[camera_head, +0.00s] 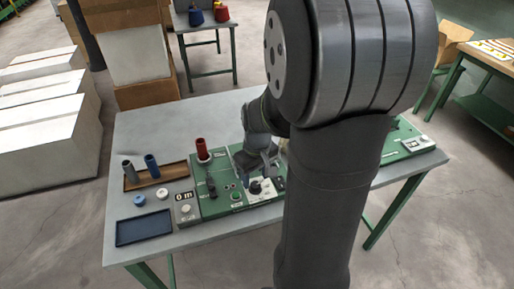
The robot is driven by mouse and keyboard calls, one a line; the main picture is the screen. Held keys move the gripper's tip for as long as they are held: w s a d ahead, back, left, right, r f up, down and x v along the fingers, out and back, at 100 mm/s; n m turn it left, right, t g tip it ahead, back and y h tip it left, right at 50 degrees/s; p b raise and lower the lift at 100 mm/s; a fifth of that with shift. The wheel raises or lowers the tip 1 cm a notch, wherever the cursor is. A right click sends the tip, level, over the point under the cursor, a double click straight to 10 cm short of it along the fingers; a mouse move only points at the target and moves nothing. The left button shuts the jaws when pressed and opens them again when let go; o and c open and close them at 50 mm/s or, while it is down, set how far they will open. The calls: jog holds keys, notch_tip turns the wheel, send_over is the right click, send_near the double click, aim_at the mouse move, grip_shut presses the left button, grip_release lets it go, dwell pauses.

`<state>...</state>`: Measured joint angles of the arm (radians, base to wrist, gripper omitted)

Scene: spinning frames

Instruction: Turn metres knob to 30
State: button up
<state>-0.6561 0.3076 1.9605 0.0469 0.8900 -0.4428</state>
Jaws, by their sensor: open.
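A small grey box with a display reading "0 m" (184,196) stands at the left end of the green panel. A pale round knob (186,209) sits on the box just below the display. My gripper (263,174) is open, to the right of this box and above the middle of the panel. It is close to a dark knob on a white plate (262,187); I cannot tell whether it touches it. My arm hides part of the panel to the right.
A red bobbin (203,150) stands upright at the panel's back left. Another white device (417,144) is at the right.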

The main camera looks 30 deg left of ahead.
aim_at(257, 183)
notch_tip(257, 183, up, 15)
jog(key=shift+w+d, duration=0.15)
jog(key=shift+w, duration=0.1)
jog(key=shift+f, duration=0.1)
dwell(0.3)
jog(key=f, duration=1.7)
jog(key=shift+s+a+f, duration=0.15)
jog(key=shift+s+a, duration=0.05)
jog(key=shift+s, duration=0.1)
